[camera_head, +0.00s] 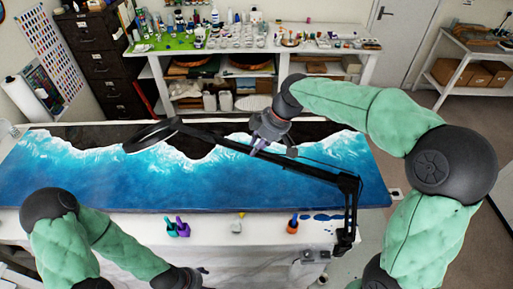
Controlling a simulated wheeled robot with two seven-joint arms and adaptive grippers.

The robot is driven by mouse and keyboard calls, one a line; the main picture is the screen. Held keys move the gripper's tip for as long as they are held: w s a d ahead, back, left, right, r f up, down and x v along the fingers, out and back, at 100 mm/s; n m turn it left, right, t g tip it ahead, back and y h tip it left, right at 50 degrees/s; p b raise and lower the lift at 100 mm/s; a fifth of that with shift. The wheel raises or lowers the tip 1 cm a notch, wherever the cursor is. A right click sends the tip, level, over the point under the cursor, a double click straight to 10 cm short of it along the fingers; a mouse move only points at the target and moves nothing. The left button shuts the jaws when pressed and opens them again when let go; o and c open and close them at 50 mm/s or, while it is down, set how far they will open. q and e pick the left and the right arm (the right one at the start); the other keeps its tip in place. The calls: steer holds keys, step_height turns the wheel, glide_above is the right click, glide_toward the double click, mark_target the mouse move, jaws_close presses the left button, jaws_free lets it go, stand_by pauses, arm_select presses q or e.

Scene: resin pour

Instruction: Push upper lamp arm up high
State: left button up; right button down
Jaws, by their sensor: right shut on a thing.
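The black desk lamp stands at the front right edge of the table. Its upper lamp arm (312,168) slopes up and left from the elbow to the round lamp head (151,135), which hangs over the blue panel. Its lower arm (347,215) stands nearly upright. My right gripper (258,148) reaches in from the right and is shut on the upper arm near its middle; the fingers partly hide the arm there. My left arm is at the lower left, far from the lamp, and its gripper is not visible.
The blue-and-white resin panel (80,180) covers most of the table under the lamp. A crowded white workbench (340,48) is behind.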

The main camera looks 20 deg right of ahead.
steer(key=s+d+r+t+y+b, duration=0.1)
steer(key=d+r+y+b, duration=0.1)
steer(key=r+b, duration=0.2)
steer(key=s+d+r+t+y+b, duration=0.2)
steer(key=r+b, duration=0.2)
steer(key=r, duration=0.4)
steer(key=shift+r, duration=0.1)
steer(key=c, duration=1.1)
jaws_free()
steer(key=v, duration=1.2)
steer(key=shift+d, duration=0.1)
